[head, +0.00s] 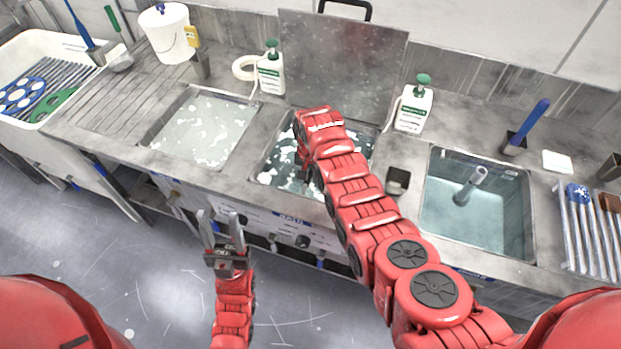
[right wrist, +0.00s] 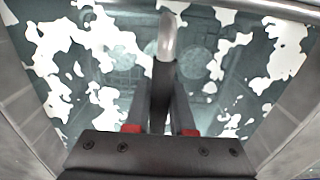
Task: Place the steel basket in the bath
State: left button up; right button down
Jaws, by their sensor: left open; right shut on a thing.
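My right arm reaches down into the middle basin, the bath (head: 271,178), which holds dark water with white foam patches. In the right wrist view, my right gripper (right wrist: 160,112) is shut on a dark upright handle with a curved grey metal top (right wrist: 167,35). The handle seems to belong to the steel basket, whose body shows only faintly under the water with round discs (right wrist: 120,66). Foam and my gripper hide much of it; I cannot tell whether it rests on the bottom. My left gripper (head: 221,228) is open and empty, in front of the counter.
A foamy basin (head: 203,128) lies to the left and a clear-water basin (head: 478,215) with an upright pipe to the right. A raised metal panel (head: 345,65) stands behind the bath. Pump bottles (head: 271,72) (head: 413,108) flank it. A small dark cup (head: 397,181) sits right of the bath.

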jog(key=shift+f, duration=0.1)
jog(key=c, duration=1.2)
grip_release()
jog(key=shift+f, duration=0.15)
jog(key=shift+c, duration=0.2)
jog(key=o, duration=0.5)
